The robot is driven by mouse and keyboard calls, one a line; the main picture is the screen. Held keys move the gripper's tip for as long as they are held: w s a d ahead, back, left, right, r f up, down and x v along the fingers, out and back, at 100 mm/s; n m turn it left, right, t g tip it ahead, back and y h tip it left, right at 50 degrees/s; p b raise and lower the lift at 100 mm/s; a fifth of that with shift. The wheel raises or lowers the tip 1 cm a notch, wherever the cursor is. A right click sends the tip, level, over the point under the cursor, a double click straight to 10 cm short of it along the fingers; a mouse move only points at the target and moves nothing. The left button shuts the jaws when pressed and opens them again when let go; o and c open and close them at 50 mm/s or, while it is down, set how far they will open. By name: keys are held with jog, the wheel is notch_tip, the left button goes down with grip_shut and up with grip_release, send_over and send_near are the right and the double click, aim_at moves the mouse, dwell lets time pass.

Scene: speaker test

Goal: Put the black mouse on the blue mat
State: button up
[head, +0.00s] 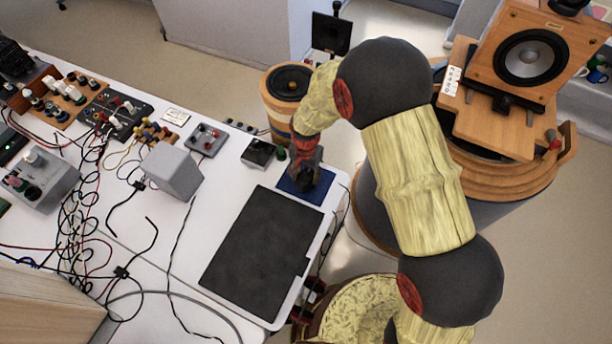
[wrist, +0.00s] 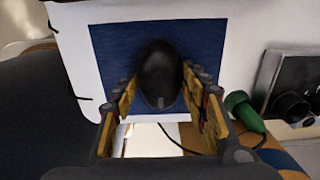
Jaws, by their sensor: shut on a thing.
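The black mouse (wrist: 160,76) shows in the wrist view between the two fingers of my gripper (wrist: 161,97). The gripper is shut on it. The blue mat (wrist: 108,50) lies behind and below the mouse, with blue showing on both sides of it. I cannot tell whether the mouse touches the mat. In the head view the blue mat (head: 317,195) lies near the table's far right corner. My gripper (head: 302,182) is over it, pointing down, and hides much of the mat. The mouse can hardly be made out there.
A large dark pad (head: 262,250) lies beside the mat on the white table (head: 150,262). A grey block (head: 172,171) and many cables are to the left.

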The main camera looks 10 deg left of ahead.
jog(key=o, duration=0.7)
jog(key=shift+f, duration=0.15)
jog(key=o, duration=0.5)
jog(key=shift+c, duration=0.2)
